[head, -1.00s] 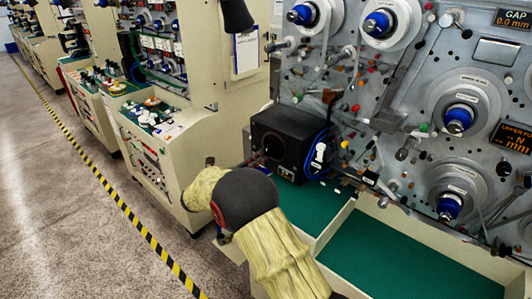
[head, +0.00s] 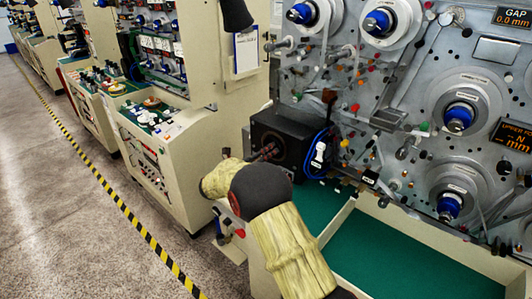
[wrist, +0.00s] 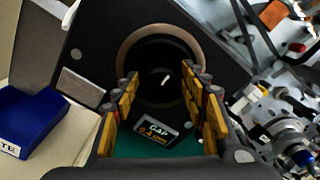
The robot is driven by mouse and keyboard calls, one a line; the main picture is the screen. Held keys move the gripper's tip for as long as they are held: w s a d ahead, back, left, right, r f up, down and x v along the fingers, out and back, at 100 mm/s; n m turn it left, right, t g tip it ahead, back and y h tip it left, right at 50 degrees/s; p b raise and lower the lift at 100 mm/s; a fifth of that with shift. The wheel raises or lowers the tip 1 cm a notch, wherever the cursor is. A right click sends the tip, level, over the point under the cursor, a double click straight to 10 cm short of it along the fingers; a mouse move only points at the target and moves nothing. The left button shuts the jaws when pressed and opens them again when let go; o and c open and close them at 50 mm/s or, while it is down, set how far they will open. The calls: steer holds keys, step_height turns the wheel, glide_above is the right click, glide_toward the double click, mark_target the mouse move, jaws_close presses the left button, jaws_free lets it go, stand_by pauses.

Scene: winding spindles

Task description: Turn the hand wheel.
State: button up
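The hand wheel (wrist: 165,75) is a dark round knob with a white mark, inside a copper-coloured ring on a black box. In the wrist view it lies ahead of my gripper (wrist: 163,105), between and beyond the fingertips. The two padded fingers are spread wide, with nothing between them. They appear apart from the wheel. In the head view the black box (head: 288,138) stands on the green shelf, and my gripper (head: 266,153) is at its left side. The wheel's face is hidden there.
A small GAP display (wrist: 156,130) sits below the wheel. A blue tray (wrist: 28,120) is at the left in the wrist view. Blue cables (head: 322,150) and the spindle panel (head: 400,90) lie right of the box. A green-floored bin (head: 352,205) is in front.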

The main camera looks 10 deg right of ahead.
steer(key=c, duration=0.9)
steer(key=shift+c, duration=0.2)
steer(key=shift+m+b, duration=8.8)
steer(key=shift+m, duration=1.6)
steer(key=o, duration=1.2)
steer(key=shift+c, duration=0.2)
